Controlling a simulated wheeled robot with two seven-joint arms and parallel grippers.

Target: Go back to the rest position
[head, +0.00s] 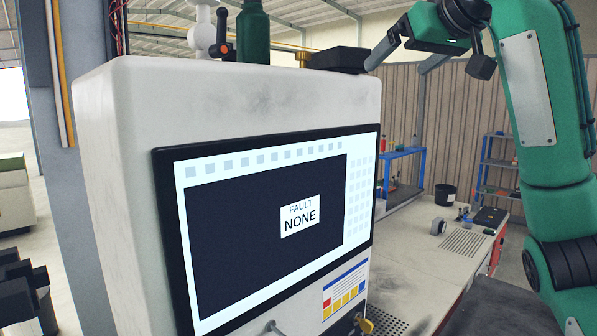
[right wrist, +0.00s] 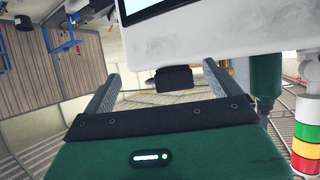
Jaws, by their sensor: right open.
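My right arm is green and comes in from the right in the head view. Its gripper (head: 384,50) is at the top of the white cabinet (head: 110,150), beside a flat black box (head: 338,59) on the cabinet's top edge. In the right wrist view my right gripper (right wrist: 160,71) has its two grey fingers wide apart with nothing held. A black block (right wrist: 174,79) shows in the gap beyond them; I cannot tell whether a finger touches it. My left gripper is not in view.
The cabinet's screen (head: 270,220) reads "FAULT NONE". A dark green cylinder (head: 253,35) stands on the cabinet. A light stack (right wrist: 307,135) shows in the wrist view. A workbench (head: 405,270) lies right of the cabinet, with a black bin (head: 445,194) on it. Dark blocks (head: 22,290) are at lower left.

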